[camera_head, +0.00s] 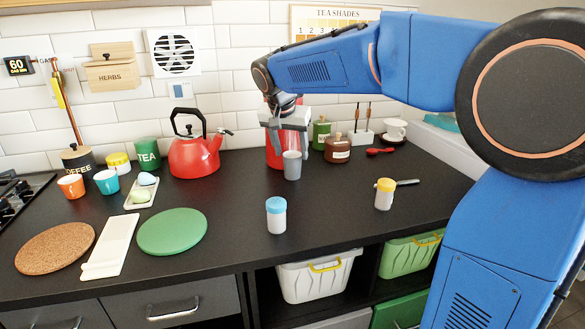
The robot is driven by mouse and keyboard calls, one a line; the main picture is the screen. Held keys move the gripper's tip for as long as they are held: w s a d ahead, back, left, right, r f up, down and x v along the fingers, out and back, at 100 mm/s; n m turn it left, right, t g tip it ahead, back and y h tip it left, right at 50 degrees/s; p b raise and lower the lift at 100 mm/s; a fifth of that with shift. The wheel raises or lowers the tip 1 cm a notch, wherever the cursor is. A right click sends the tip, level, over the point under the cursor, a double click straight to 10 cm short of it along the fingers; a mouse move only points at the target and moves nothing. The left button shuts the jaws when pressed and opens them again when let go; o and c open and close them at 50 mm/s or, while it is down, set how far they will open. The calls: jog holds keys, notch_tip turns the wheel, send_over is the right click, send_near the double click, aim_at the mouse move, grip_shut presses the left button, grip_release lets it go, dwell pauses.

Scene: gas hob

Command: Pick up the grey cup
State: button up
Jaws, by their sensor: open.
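The grey cup (292,167) stands upright on the black worktop, in front of a red container (272,155). My gripper (289,150) is directly above the cup, pointing down with its jaws open. Its fingers reach down to about the cup's rim, one on each side in the picture. I cannot tell from this view whether they touch the cup. The gripper hides part of the red container behind.
A red kettle (195,155) stands to the left. A brown jar (338,149) and green bottle (321,132) stand to the right. A blue-lidded jar (276,216) and yellow-lidded jar (384,195) stand nearer the front. The worktop just around the cup's front is clear.

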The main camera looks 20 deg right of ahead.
aim_at(293, 160)
jog(key=shift+x, duration=2.6)
jog(key=c, duration=1)
